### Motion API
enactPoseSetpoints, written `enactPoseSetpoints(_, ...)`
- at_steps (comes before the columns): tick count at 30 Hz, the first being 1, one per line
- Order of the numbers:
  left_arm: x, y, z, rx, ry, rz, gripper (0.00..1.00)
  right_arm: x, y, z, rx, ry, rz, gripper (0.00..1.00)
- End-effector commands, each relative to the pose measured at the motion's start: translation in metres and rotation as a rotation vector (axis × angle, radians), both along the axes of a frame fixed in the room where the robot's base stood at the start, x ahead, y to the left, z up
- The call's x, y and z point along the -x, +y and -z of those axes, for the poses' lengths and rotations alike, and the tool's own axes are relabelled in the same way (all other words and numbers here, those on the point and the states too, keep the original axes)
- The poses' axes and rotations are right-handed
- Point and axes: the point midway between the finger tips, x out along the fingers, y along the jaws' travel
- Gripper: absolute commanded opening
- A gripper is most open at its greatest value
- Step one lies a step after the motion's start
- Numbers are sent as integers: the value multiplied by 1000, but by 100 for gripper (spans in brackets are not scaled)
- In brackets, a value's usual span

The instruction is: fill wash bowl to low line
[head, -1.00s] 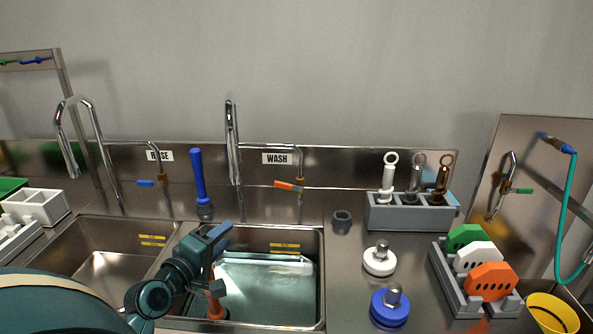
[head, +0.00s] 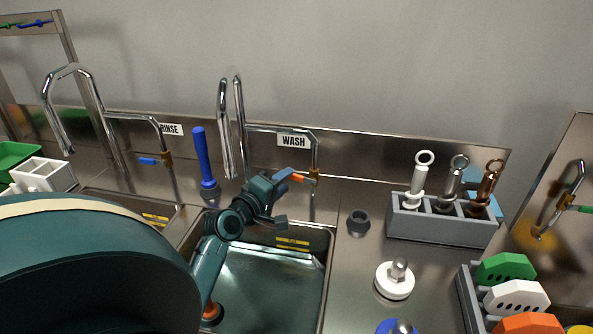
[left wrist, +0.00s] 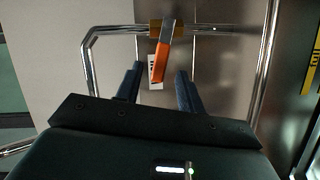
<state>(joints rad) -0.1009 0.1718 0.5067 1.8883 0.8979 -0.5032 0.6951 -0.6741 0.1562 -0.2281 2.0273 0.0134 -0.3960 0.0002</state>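The wash bowl (head: 327,285) is a steel sink under the WASH sign (head: 293,141). It looks to hold clear greenish water; the level against the yellow marks (head: 292,243) on its back wall cannot be read. The wash tap (head: 222,130) has a tall curved spout, with no stream visible. Its orange lever (head: 297,178) sits on a brass valve at the back. My left gripper (head: 288,198) is open at the lever. In the left wrist view the lever (left wrist: 161,65) lies just beyond and between the open fingers (left wrist: 158,80). My right gripper is not in view.
A blue-handled plug (head: 200,160) stands left of the wash tap. A small dark cup (head: 358,222) and a white knobbed stopper (head: 394,281) are on the right counter. A grey holder (head: 440,227) stands behind them.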

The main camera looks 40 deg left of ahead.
Motion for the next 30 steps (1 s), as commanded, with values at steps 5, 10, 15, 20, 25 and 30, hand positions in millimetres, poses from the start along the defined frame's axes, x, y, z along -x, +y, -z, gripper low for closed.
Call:
enactPoseSetpoints(5, -34, 5, 1, -1, -1, -2, 38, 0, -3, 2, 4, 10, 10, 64)
enactPoseSetpoints(10, -52, 7, 5, -1, 0, -1, 38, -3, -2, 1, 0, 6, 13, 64)
enactPoseSetpoints(15, -59, 7, 5, -1, 0, -1, 38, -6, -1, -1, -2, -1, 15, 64)
enactPoseSetpoints(20, -59, 7, 6, -1, 0, -1, 38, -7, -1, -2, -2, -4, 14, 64)
enactPoseSetpoints(25, -58, 7, 6, -1, 0, -1, 29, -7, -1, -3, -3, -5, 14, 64)
enactPoseSetpoints(30, -58, 7, 6, -1, 0, -1, 15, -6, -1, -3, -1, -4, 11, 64)
